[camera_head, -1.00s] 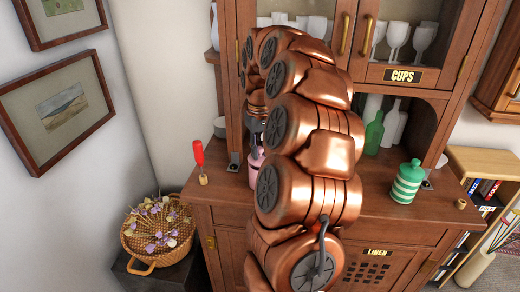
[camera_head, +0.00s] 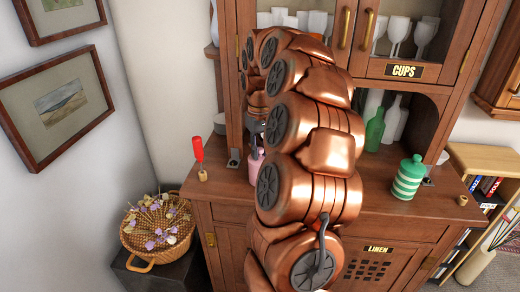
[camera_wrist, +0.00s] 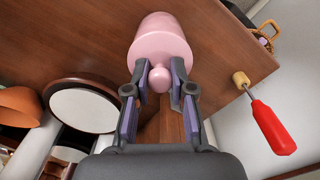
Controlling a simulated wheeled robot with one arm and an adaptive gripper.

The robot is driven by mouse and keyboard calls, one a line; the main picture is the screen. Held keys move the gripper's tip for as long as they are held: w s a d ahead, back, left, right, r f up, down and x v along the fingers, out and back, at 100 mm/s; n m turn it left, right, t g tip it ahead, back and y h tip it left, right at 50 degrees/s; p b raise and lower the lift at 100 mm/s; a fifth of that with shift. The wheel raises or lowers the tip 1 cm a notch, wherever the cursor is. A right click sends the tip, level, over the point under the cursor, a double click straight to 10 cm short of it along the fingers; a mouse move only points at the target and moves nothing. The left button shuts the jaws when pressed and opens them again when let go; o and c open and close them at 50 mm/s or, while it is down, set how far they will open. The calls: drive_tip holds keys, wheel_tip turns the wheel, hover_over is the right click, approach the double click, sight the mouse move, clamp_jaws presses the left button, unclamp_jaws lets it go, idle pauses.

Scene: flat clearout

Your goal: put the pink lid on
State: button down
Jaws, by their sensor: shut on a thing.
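The pink lid's round knob (camera_wrist: 159,78) sits between the two fingers of my gripper (camera_wrist: 159,73) in the wrist view, and the gripper is shut on it. A wider pink cylinder (camera_wrist: 160,40) shows just beyond the knob. From this angle I cannot tell where the lid ends and the jar begins, or whether there is a gap between them. In the head view the pink body (camera_head: 254,166) shows at the cabinet counter, mostly hidden behind my arm.
A red-handled screwdriver (camera_head: 198,150) stands at the counter's left end. A green-and-white striped jar (camera_head: 408,178) and green bottle (camera_head: 375,131) stand to the right. A flower basket (camera_head: 157,230) is at lower left. The counter (camera_head: 380,205) has bare room near its front.

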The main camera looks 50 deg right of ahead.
drive_tip(key=c, duration=0.9)
unclamp_jaws()
drive_tip(key=shift+r, duration=0.15)
drive_tip(key=shift+r, duration=5.9)
drive_tip(key=shift+a, duration=0.1)
drive_tip(key=s+a+f+n, duration=0.2)
drive_tip(key=a, duration=0.9)
drive_tip(key=s+a+f+n, duration=0.1)
drive_tip(key=s+a+f, duration=0.15)
drive_tip(key=a, duration=0.75)
drive_tip(key=shift+n+g, duration=0.4)
drive_tip(key=shift+g, duration=0.5)
drive_tip(key=s+a+f, duration=0.3)
drive_tip(key=s, duration=0.3)
drive_tip(key=s+a+f, duration=0.4)
drive_tip(key=s, duration=0.2)
drive_tip(key=s+a+f, duration=0.4)
drive_tip(key=s, duration=0.3)
drive_tip(key=shift+s+a+f, duration=0.1)
drive_tip(key=shift+a+f, duration=0.05)
drive_tip(key=shift+f, duration=0.05)
